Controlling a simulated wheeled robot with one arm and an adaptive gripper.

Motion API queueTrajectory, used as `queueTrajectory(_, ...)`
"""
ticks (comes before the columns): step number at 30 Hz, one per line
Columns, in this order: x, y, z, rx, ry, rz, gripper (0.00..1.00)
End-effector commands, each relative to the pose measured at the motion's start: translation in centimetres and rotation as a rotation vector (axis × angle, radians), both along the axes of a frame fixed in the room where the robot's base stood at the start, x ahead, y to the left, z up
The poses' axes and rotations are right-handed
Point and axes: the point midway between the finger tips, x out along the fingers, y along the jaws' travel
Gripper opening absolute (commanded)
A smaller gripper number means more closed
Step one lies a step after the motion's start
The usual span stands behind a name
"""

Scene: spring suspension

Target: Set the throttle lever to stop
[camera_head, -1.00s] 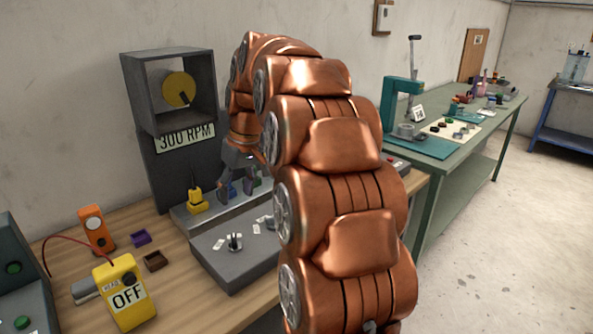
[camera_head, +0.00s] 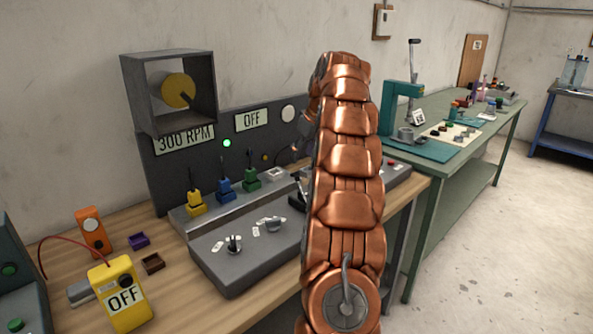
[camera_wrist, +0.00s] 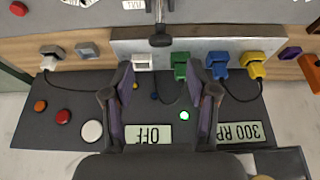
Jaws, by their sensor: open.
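A black-ended lever on a metal rod, which looks like the throttle lever, shows at the top middle of the wrist view (camera_wrist: 160,38). In the head view a dark lever part (camera_head: 297,190) shows at the left edge of my arm, mostly hidden by it; its marks cannot be read. My gripper (camera_wrist: 162,92) is open and empty in the wrist view, its two fingers wide apart in front of the dark back panel. The lever lies above the gap between the fingers, apart from them. My arm hides most of the gripper in the head view.
The back panel (camera_head: 155,170) carries a 300 RPM display (camera_head: 185,138), an OFF display (camera_head: 251,120) and a lit green lamp (camera_head: 227,142). Yellow, blue and green plugs (camera_head: 223,186) stand before it. A grey control box (camera_head: 235,265) with knobs and a yellow OFF meter (camera_head: 122,293) are nearby.

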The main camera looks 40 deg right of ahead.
Motion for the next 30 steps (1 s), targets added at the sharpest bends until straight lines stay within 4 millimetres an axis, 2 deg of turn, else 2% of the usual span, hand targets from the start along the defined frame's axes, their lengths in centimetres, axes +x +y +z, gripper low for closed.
queueTrajectory(18,2.4,0.1,-6.0,0.003,0.003,0.000,0.58)
queueTrajectory(30,2.7,0.0,-6.6,0.000,0.001,-0.001,0.58)
